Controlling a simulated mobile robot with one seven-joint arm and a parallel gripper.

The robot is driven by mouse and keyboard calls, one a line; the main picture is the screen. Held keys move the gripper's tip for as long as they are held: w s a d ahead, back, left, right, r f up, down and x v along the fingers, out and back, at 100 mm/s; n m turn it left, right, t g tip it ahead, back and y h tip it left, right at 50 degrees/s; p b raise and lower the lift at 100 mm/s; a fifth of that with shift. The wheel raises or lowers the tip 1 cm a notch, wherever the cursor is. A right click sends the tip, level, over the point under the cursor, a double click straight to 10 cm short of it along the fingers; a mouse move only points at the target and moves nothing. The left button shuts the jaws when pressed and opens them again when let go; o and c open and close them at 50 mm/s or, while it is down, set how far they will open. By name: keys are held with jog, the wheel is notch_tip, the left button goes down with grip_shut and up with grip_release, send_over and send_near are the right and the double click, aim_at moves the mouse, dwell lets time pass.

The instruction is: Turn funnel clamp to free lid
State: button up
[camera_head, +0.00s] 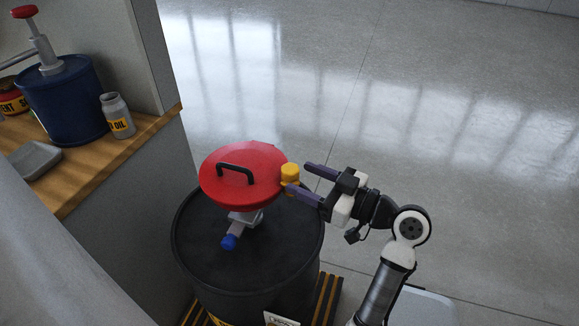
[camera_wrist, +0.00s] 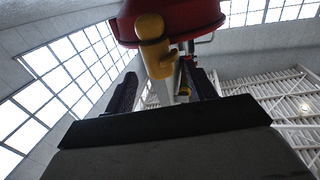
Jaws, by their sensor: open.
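The red funnel lid (camera_head: 240,172) with a black handle (camera_head: 235,172) sits on top of a black drum (camera_head: 215,262). The yellow clamp knob (camera_head: 290,173) is at the lid's right edge. My gripper (camera_head: 296,177) is open at the clamp's right, its fingers pointing left toward it. Under the lid is a grey valve with a blue end (camera_head: 229,242).
A wooden bench (camera_head: 95,160) on the left holds a blue drum with a pump (camera_head: 65,100), an oil bottle (camera_head: 117,116) and a grey tray (camera_head: 33,160). The black drum stands on a black-and-yellow striped base (camera_head: 327,295).

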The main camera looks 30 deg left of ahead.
aim_at(298, 176)
jog(key=shift+s+a+p, duration=0.1)
jog(key=shift+a+p, duration=0.25)
jog(key=shift+a, duration=1.9)
jog(key=c, duration=1)
jog(key=shift+o, duration=0.3)
jog(key=shift+f+b, duration=0.1)
jog(key=shift+b, duration=0.25)
jog(key=shift+n+g+b, duration=0.4)
jog(key=shift+g+b, duration=0.1)
jog(key=shift+g, duration=0.1)
jog(key=o, duration=0.9)
jog(key=shift+o, duration=0.2)
